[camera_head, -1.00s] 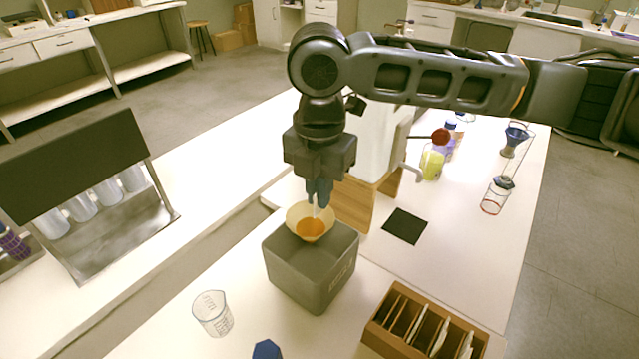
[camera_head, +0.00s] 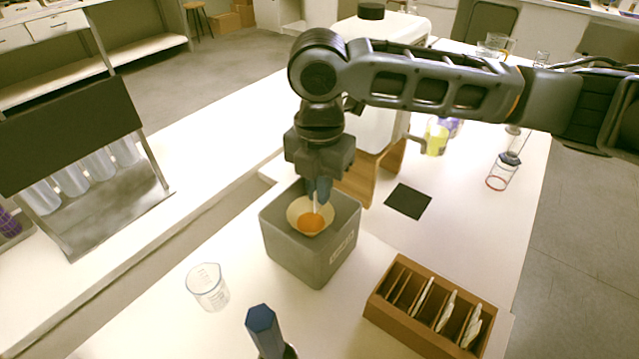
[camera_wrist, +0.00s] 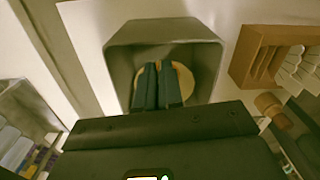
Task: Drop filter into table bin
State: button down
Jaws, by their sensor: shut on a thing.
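The filter (camera_head: 311,216) is a pale, cone-shaped paper with orange-brown stuff inside. My gripper (camera_head: 318,198) points down and is shut on the filter's rim. The table bin (camera_head: 308,262) is a grey, open-topped box on the white table. In the head view the filter shows at the bin's opening, in front of its back wall. In the wrist view my gripper's fingers (camera_wrist: 158,88) reach over the bin (camera_wrist: 207,50), and the filter (camera_wrist: 185,80) shows behind them inside the bin's outline. The filter's exact depth in the bin is unclear.
A clear measuring cup (camera_head: 207,288) stands left of the bin. A blue-topped item (camera_head: 262,322) is at the front. A wooden divided box (camera_head: 400,335) with white packets is at the right. A black square mat (camera_head: 408,201) and a white machine on a wooden stand (camera_head: 357,182) are behind.

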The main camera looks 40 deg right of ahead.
jog(key=c, duration=1.2)
grip_release()
notch_tip(320, 180, up, 8)
jog(key=shift+f, duration=0.1)
